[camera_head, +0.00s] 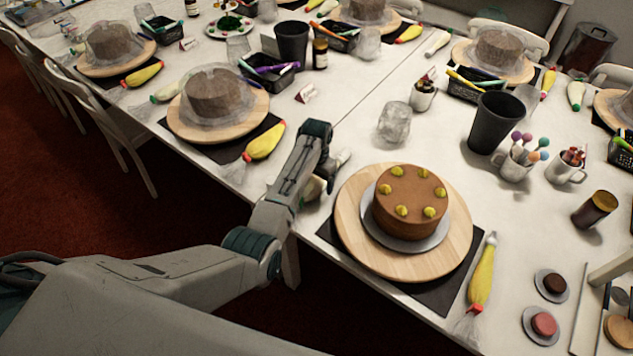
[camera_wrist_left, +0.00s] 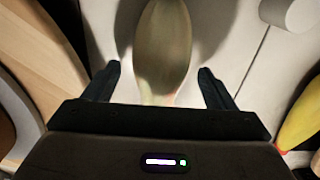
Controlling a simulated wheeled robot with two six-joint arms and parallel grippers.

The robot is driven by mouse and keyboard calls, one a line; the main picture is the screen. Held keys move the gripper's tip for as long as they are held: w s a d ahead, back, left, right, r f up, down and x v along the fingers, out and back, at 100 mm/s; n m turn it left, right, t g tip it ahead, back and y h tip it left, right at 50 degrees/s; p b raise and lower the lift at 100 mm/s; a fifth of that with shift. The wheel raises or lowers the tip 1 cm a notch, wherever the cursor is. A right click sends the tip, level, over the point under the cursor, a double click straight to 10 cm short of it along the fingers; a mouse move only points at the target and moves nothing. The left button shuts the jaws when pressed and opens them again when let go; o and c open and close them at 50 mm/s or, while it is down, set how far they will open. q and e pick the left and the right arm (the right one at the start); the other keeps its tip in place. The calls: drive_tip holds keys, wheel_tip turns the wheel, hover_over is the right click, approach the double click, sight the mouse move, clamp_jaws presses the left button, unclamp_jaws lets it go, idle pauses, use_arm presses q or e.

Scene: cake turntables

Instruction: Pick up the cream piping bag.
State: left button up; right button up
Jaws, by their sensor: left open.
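The cream piping bag (camera_head: 312,189) lies on the white table between two cake places, partly hidden behind my left arm in the head view. In the left wrist view the bag (camera_wrist_left: 162,42) is pale olive in shadow, with its wide body pointing away from the gripper. My left gripper (camera_head: 322,170) is over it, pointing down. In the left wrist view the open fingers (camera_wrist_left: 158,72) stand on either side of the bag's line, with a gap on both sides. The bag's near end is hidden by the gripper body. My right gripper is not in view.
A brown cake (camera_head: 408,203) stands on a wooden turntable (camera_head: 347,225) just right of the gripper. A yellow piping bag (camera_head: 264,141) and a covered cake (camera_head: 214,94) are to the left. Another yellow bag (camera_head: 481,278) lies to the right. A clear glass (camera_head: 394,123) stands behind.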

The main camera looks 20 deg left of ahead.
use_arm(q)
drive_tip(key=shift+f, duration=0.25)
drive_tip(key=c, duration=0.7)
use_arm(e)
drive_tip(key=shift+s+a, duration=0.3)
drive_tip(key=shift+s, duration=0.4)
